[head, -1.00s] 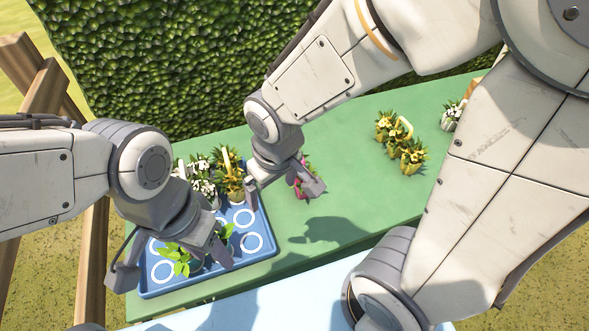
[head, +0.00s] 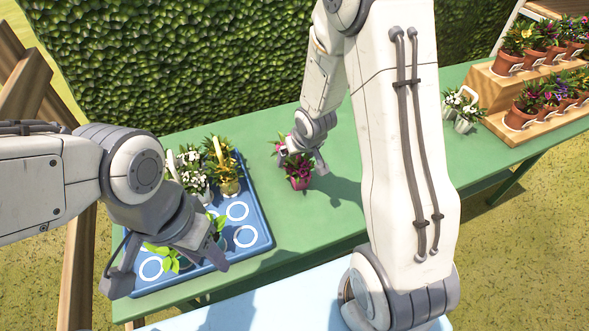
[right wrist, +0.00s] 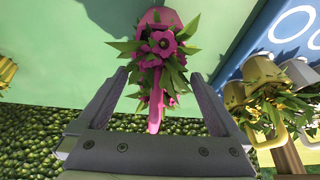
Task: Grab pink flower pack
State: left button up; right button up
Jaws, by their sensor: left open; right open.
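The pink flower pack (head: 300,183) stands on the green table right of the blue tray, its pink pot and magenta flowers showing. My right gripper (head: 302,158) is open just behind and above it in the head view. In the right wrist view the pack's flowers and pink handle (right wrist: 155,110) lie between the two spread fingers of the right gripper (right wrist: 158,80), with a gap on each side. My left gripper (head: 168,275) is open above the front left of the tray, near green leafy seedlings (head: 168,260).
The blue tray (head: 262,240) holds white and yellow flower packs (head: 220,160) at its back and empty ringed places. White flower packs (head: 462,108) and wooden steps of terracotta pots (head: 515,118) stand at the right. A hedge (head: 200,60) borders the table's back.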

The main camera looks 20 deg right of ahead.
aim_at(294, 161)
jog(key=x, duration=0.4)
jog(key=shift+w+d+r+b, duration=0.15)
jog(key=shift+d+b, duration=0.05)
jog(key=shift+b, duration=0.2)
jog(key=c, duration=1.4)
grip_shut()
jog(key=shift+r, duration=0.15)
